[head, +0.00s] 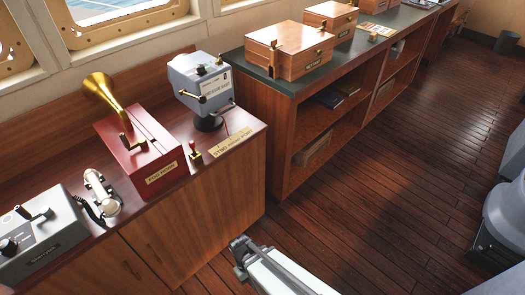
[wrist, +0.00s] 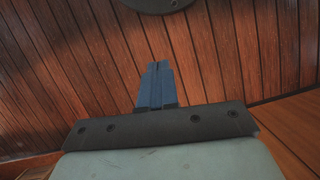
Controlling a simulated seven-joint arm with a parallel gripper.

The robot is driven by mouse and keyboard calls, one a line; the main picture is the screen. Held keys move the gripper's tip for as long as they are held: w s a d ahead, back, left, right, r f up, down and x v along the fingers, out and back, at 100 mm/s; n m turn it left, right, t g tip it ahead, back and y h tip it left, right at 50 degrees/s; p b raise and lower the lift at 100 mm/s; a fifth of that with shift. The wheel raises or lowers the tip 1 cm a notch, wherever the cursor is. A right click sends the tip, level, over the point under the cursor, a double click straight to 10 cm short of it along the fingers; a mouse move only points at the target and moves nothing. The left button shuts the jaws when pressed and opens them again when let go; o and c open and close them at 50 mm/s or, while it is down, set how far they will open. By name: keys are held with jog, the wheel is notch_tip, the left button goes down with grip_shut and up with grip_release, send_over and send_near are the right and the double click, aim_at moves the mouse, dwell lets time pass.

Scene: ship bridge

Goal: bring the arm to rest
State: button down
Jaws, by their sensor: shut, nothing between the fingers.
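My gripper (head: 239,256) shows in the head view at the bottom middle, over the dark plank floor in front of the wooden cabinet. In the wrist view its two blue-grey fingers (wrist: 158,84) lie together with only a thin line between them. Nothing is held. The fingers are apart from the cabinet and point over bare floor. Part of my pale arm (head: 285,275) runs out of the bottom edge of the head view.
A cabinet (head: 195,207) on the left bears a red foghorn box (head: 140,150), a grey device (head: 200,82), a telephone handset (head: 100,188) and a grey control box (head: 38,240). A green-topped shelf unit (head: 277,160) stands behind.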

jog(key=s+d+f+m+g+y, duration=0.1)
jog(key=s+d+f+m, duration=0.1)
jog(key=d, duration=0.8)
jog(key=s+d+f+m+g+y, duration=0.1)
jog(key=s+d+m, duration=0.4)
jog(key=d, duration=0.5)
jog(key=shift+s+d+f+g, duration=0.2)
jog(key=shift+s+f+g, duration=0.5)
jog(key=shift+f, duration=0.5)
jog(key=c, duration=1.8)
grip_release()
jog(key=shift+w, duration=0.15)
